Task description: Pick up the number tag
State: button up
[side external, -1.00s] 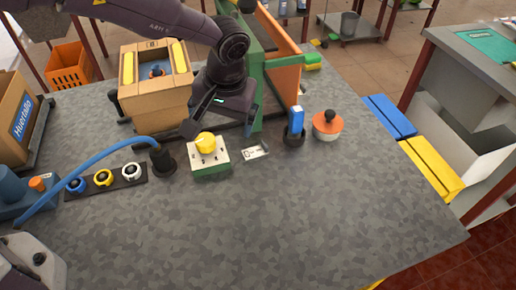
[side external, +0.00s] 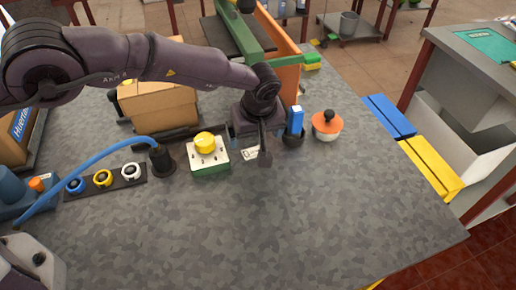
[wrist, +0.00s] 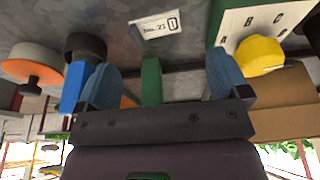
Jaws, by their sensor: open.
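The number tag (side external: 250,154) is a small white card lying flat on the grey table, partly hidden behind my finger in the side view. In the wrist view the tag (wrist: 157,26) shows "No. 21" and a dark symbol, beyond the fingertips and roughly between them. My gripper (side external: 262,150) is over the tag's right part in the side view. In the wrist view my gripper (wrist: 161,76) has its two blue-grey fingers wide apart with nothing held. The height of the fingers above the tag is hard to tell.
A white-topped green box with a yellow knob (side external: 206,143) stands left of the tag. A blue object in a dark holder (side external: 295,123) and an orange-and-white pot (side external: 327,124) stand to the right. A green-and-orange frame (side external: 283,38) is behind. The front table (side external: 300,220) is clear.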

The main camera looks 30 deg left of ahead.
aim_at(254, 150)
jog(key=x, duration=0.5)
jog(key=shift+w+d+f, duration=0.1)
jog(key=shift+d+f, duration=0.1)
jog(key=shift+f, duration=0.15)
jog(key=shift+c, duration=0.4)
jog(key=c, duration=0.9)
